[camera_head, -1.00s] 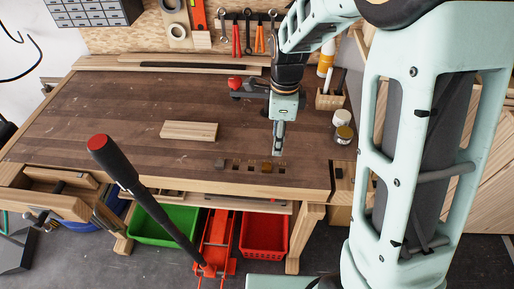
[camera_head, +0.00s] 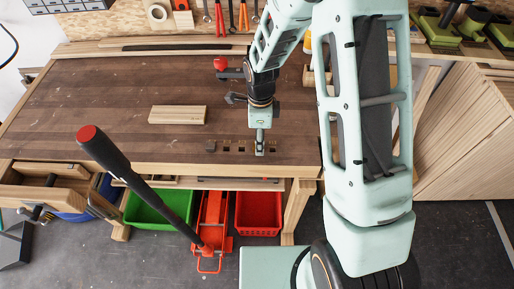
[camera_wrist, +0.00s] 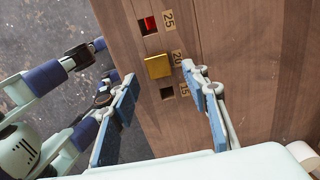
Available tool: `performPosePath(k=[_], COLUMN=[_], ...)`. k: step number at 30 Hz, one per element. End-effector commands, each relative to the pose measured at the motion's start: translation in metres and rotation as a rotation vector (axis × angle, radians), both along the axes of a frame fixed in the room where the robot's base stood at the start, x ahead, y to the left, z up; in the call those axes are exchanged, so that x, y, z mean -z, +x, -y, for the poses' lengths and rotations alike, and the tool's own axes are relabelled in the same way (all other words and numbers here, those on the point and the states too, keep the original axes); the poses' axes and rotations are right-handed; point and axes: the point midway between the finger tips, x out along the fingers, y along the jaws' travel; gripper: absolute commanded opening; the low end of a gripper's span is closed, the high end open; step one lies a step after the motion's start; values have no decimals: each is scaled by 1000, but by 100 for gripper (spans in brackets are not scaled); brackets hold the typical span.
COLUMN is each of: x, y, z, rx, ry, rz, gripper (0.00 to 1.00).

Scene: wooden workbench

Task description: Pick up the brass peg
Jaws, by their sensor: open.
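The brass peg (camera_wrist: 158,66) shows in the wrist view as a square golden top at the hole marked 20. It sits in the row along the bench's front edge, between a hole with red inside (camera_wrist: 148,25) and an empty-looking dark hole (camera_wrist: 167,93) marked 15. My gripper (camera_wrist: 161,75) is open, with one finger on each side of the peg in the picture. I cannot tell whether either finger touches it. In the head view my gripper (camera_head: 260,150) points down over the row and hides the peg.
A wooden block (camera_head: 178,115) lies left on the workbench (camera_head: 80,105). A black red-topped lever (camera_head: 140,178) rises in front. Green (camera_head: 150,210) and red (camera_head: 259,212) bins are below.

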Motion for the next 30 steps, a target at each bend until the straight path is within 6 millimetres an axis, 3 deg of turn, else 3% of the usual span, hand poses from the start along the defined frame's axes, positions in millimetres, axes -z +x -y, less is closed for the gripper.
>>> performPosePath(k=[6,14,25,30], x=[19,21,21,21], y=[0,0,0,1], z=[0,0,0,0], rx=[0,0,0,0], ry=[0,0,0,0], rz=[0,1,1,2], gripper=[42,42,2,0])
